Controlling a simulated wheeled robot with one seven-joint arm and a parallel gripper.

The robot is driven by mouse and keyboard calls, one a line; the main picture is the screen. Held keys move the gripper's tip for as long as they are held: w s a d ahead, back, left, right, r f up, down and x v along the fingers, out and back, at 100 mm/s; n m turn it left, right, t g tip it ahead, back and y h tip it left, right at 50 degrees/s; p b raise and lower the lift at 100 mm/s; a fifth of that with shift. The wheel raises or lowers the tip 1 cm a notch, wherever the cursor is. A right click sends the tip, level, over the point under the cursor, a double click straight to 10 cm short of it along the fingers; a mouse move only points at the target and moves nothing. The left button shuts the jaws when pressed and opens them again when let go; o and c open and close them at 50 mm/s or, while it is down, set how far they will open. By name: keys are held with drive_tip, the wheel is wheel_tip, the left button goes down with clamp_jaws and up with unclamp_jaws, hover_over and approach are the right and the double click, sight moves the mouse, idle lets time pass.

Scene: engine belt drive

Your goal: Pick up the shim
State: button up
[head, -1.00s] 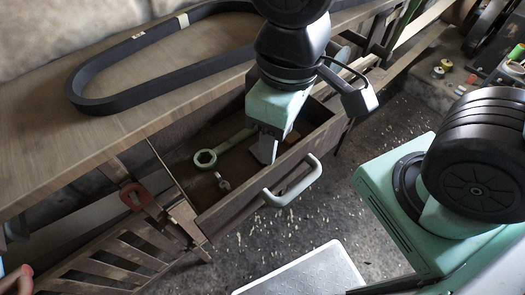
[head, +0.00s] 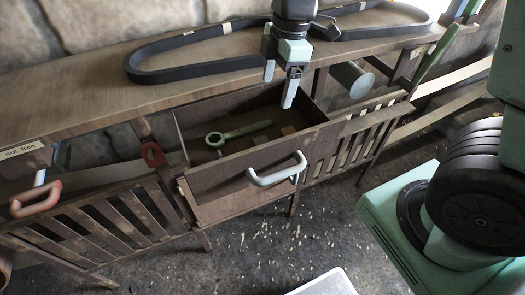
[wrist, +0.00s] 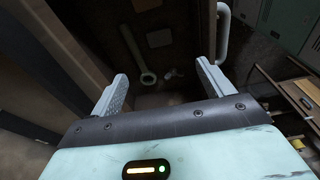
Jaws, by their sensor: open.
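My gripper (head: 280,84) is open and empty above the open drawer (head: 240,163), pointing down. In the wrist view its two grey fingers (wrist: 163,72) stand apart with nothing between them. A small metal piece (wrist: 174,73) lies beside the ring. A flat brownish square piece (head: 289,131) lies to the right in the drawer, and a flat square also shows in the wrist view (wrist: 160,38). I cannot tell for certain which piece is the shim.
The drawer's pale handle (head: 277,170) sticks out in front. A black belt (head: 195,62) lies on the wooden bench top (head: 110,98). A red bracket-like piece (head: 152,154) is on the bench frame at left. Slatted panels flank the drawer.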

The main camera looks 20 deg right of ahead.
hover_over(264, 139)
drive_tip(key=s, duration=0.2)
drive_tip(key=f, duration=1)
drive_tip(key=shift+d+f, duration=0.3)
drive_tip(key=shift+f, duration=0.1)
drive_tip(key=shift+w+a+f+p, duration=0.1)
drive_tip(key=shift+a+f+p, duration=0.1)
drive_tip(key=shift+f, duration=0.8)
drive_tip(key=shift+w+a+f+p, duration=0.1)
drive_tip(key=shift+a+f+p, duration=0.1)
drive_tip(key=shift+f, duration=0.85)
drive_tip(key=shift+a+f+p, duration=0.15)
drive_tip(key=shift+a+f, duration=0.05)
drive_tip(key=shift+f, duration=0.8)
drive_tip(key=c, duration=1.2)
